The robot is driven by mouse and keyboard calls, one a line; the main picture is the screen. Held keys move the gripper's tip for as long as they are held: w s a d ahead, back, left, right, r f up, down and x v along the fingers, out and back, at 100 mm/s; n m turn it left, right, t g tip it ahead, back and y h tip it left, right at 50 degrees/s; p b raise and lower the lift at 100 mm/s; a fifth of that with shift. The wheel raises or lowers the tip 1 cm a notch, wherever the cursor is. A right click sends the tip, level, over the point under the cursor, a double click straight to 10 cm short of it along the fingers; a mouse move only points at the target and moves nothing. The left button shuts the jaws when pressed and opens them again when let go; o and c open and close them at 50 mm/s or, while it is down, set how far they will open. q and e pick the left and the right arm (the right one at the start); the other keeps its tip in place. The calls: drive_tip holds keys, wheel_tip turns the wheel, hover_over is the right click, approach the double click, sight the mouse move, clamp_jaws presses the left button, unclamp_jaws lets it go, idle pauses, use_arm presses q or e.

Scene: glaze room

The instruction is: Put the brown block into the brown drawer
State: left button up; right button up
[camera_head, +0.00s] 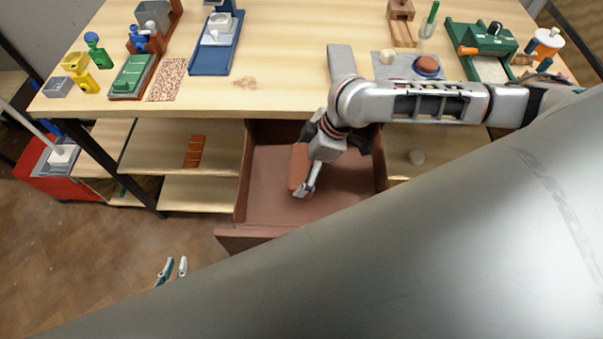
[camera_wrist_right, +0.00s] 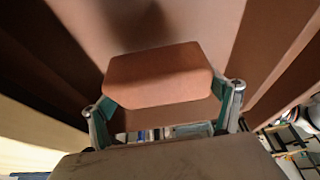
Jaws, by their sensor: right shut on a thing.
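The brown block (camera_head: 298,166) is held in my right gripper (camera_head: 306,184), inside the outline of the pulled-out brown drawer (camera_head: 272,207) below the tabletop. In the right wrist view the block (camera_wrist_right: 158,76) sits between the two fingertips of my right gripper (camera_wrist_right: 166,98), with the brown drawer's walls and floor (camera_wrist_right: 220,28) around and behind it. I cannot tell whether the block touches the drawer floor. My left gripper (camera_head: 173,268) is low at the left, with its two fingertips apart and nothing between them; the rest of it is hidden.
The wooden workbench (camera_head: 280,75) carries a blue tool (camera_head: 215,55), green machines, yellow pieces and a speckled tile (camera_head: 167,80). Shelves (camera_head: 150,150) lie beside the drawer, one with a terracotta strip (camera_head: 195,151). A red cabinet (camera_head: 60,175) stands at left. A large grey arm part of mine covers the lower right.

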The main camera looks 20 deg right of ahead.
wheel_tip(320, 180, down, 4)
drive_tip(key=shift+r+b, duration=0.2)
drive_tip(key=shift+b, duration=0.2)
drive_tip(key=o, duration=1.9)
drive_tip(key=shift+f, duration=0.15)
drive_tip(key=shift+d+r, duration=0.1)
drive_tip(key=shift+r, duration=0.1)
drive_tip(key=p+v, duration=0.2)
drive_tip(key=v, duration=0.9)
drive_tip(key=shift+r, duration=0.4)
drive_tip(key=shift+s, duration=0.1)
